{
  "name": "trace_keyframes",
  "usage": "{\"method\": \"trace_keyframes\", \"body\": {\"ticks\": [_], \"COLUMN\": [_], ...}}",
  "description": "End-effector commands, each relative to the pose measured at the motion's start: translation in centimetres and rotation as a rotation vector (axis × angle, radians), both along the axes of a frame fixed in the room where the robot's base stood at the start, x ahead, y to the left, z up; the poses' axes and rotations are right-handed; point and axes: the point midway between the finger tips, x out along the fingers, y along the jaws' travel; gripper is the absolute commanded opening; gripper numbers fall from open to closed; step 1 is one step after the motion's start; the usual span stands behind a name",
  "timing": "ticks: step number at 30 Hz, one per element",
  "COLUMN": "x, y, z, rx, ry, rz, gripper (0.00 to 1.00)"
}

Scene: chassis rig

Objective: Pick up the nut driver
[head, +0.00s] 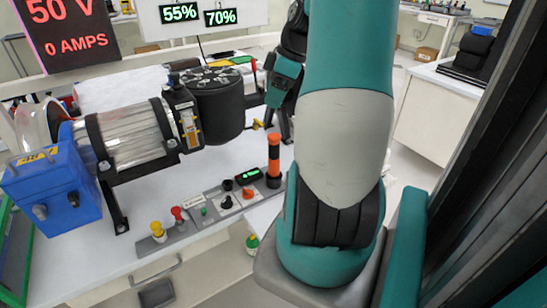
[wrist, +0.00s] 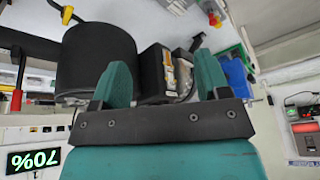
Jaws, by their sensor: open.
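I cannot pick out a nut driver with certainty in either view. My gripper (wrist: 161,84) shows in the wrist view with two teal fingers spread apart and nothing between them. Beyond the fingers are a large black cylinder (wrist: 97,55) and a dark box with a worn label (wrist: 155,70). In the head view the black cylinder (head: 213,112) is part of the rig on the white bench (head: 180,255). The arm's far end is beside the cylinder, on its right. The fingertips are not clear there, and my arm hides part of the bench.
A clear ribbed cylinder (head: 130,134) and a blue box (head: 52,190) stand left of the black cylinder. In front are a control panel (head: 207,213) with knobs and an orange-and-black post (head: 273,158). Display screens (head: 75,35) stand behind.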

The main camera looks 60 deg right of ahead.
Motion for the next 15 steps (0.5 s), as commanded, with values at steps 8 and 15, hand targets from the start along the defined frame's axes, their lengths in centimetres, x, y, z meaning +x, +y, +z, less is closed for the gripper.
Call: {"method": "trace_keyframes", "body": {"ticks": [8,15], "x": [-4.7,-3.1], "y": [-5.1,-4.2], "z": [-1.1,-5.5], "rx": [-0.032,-0.027], "ry": [-0.028,-0.026], "rz": [-0.028,-0.024], "gripper": [0.69,0.69]}}
